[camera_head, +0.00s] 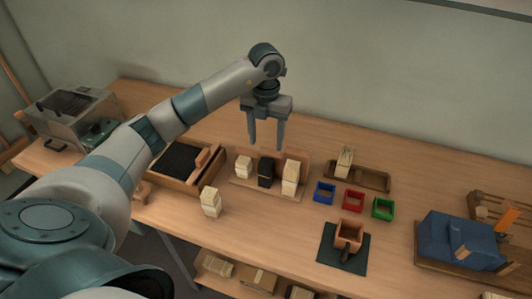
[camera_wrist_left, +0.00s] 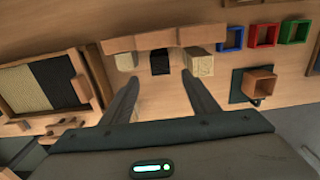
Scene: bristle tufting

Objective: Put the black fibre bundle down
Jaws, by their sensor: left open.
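The black fibre bundle (camera_head: 265,172) stands upright on a small wooden rack (camera_head: 240,186), between two cream bundles, one on its left (camera_head: 243,167) and one on its right (camera_head: 290,177). In the left wrist view the black bundle (camera_wrist_left: 160,62) shows between the cream ones, beyond the fingertips. My left gripper (camera_head: 266,147) points down above the rack, open and empty, its fingers apart from the black bundle. Its two fingers also show in the left wrist view (camera_wrist_left: 161,78). My right gripper is not in view.
A wooden tray with black fibre (camera_head: 180,160) lies left of the rack. A loose cream bundle (camera_head: 211,201) stands in front. Blue (camera_head: 324,192), red (camera_head: 353,200) and green (camera_head: 383,208) boxes and a wooden cup (camera_head: 348,235) on a dark mat are to the right.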

